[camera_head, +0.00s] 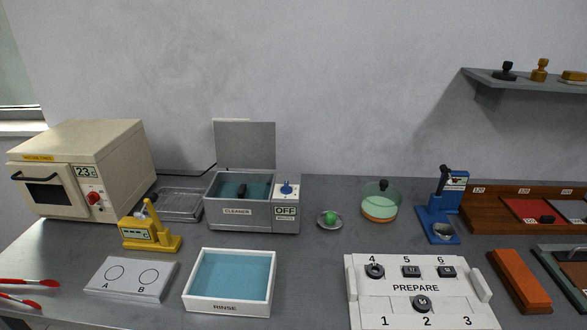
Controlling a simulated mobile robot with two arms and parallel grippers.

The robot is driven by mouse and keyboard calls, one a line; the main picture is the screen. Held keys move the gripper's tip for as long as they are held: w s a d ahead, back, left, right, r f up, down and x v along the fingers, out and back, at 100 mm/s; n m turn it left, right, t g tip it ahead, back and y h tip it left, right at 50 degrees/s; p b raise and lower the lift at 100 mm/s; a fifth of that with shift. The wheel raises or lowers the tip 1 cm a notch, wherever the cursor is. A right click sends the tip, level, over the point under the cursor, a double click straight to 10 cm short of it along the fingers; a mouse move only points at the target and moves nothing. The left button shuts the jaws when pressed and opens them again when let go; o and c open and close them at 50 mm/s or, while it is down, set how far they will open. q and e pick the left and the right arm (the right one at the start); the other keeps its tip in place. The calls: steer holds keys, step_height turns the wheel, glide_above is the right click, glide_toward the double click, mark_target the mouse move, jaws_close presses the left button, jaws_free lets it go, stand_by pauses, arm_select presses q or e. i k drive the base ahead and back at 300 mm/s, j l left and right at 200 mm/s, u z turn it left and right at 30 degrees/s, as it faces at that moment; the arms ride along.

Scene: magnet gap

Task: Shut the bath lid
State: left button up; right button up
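The bath is a grey metal cleaner (238,222) labelled "CLEANER", left of the middle of the bench. Its lid (246,145) stands upright at the back edge, open. Blue-green liquid (224,189) shows inside, with a small dark object (241,190) in it. The control panel on its right side has a blue knob (286,188) and a display (285,211) reading "OFF". Neither of my grippers is in view.
A cream oven (120,148) and a wire rack (178,205) stand left of the bath. A yellow gauge (150,235) and a white rinse tray (228,307) are in front. A small dish (330,226) is right. Red slender items (30,282) lie at the left edge.

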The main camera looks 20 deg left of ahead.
mark_target(240, 144)
steer(key=j+z, duration=0.45)
steer(key=k+j+z, duration=0.15)
steer(key=j+z, duration=0.3)
